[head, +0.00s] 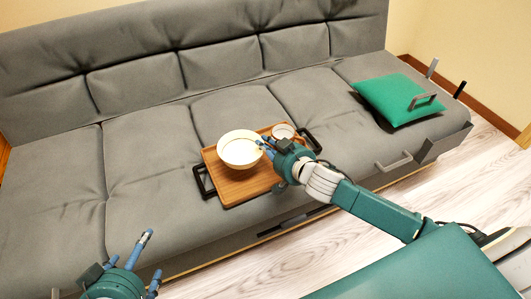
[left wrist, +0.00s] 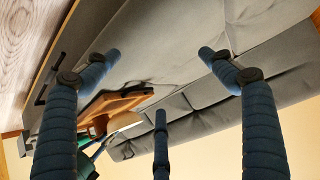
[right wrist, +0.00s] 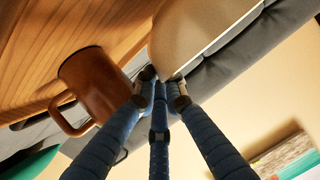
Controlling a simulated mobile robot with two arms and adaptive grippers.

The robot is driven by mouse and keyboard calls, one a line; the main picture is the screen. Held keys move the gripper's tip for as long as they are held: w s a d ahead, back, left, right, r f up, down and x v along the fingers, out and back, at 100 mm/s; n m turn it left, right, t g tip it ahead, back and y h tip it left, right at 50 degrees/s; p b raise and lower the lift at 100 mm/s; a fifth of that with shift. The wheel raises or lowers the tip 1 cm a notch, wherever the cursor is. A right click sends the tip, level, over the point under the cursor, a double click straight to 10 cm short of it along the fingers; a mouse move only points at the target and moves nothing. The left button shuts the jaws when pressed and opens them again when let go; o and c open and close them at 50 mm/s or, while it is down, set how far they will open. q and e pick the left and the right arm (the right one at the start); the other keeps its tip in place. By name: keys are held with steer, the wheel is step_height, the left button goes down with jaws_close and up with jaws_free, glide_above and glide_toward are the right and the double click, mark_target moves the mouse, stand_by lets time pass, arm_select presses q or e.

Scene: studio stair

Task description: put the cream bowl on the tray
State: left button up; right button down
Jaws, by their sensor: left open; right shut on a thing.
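The cream bowl (head: 238,152) is upright over the back left part of the wooden tray (head: 236,191) in the head view. My right gripper (head: 264,147) is shut on the bowl's right rim; the right wrist view shows its fingers (right wrist: 160,88) closed at the edge of the bowl (right wrist: 195,32). The bowl's underside is hidden in the head view, and I cannot tell whether it touches the tray. The left wrist view also shows the bowl (left wrist: 124,121) against the tray (left wrist: 112,102). My left gripper (head: 143,256) is open and empty at the lower left, apart from the tray.
A brown mug (right wrist: 92,84) stands on the tray close to the bowl and my right fingers. The tray has dark handles (head: 203,181) and sits on a grey sofa (head: 145,133). A green cushion (head: 395,98) lies at the right. The left seats are clear.

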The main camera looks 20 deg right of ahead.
arm_select(q)
steer(key=w+d+r+t+h+b, duration=0.1)
steer(key=w+d+r+t, duration=0.1)
steer(key=w+r, duration=0.3)
steer(key=shift+d+r+t, duration=0.15)
steer(key=shift+r+t, duration=0.7)
steer(key=shift+t, duration=0.05)
arm_select(e)
step_height(320, 180, down, 3)
steer(key=shift+f, duration=0.2)
arm_select(q)
steer(key=shift+w+r, duration=0.1)
steer(key=shift+w, duration=0.05)
arm_select(e)
steer(key=shift+f, duration=0.1)
steer(key=c, duration=1.8)
jaws_free()
steer(key=shift+f, duration=0.1)
arm_select(q)
steer(key=shift+r, duration=0.15)
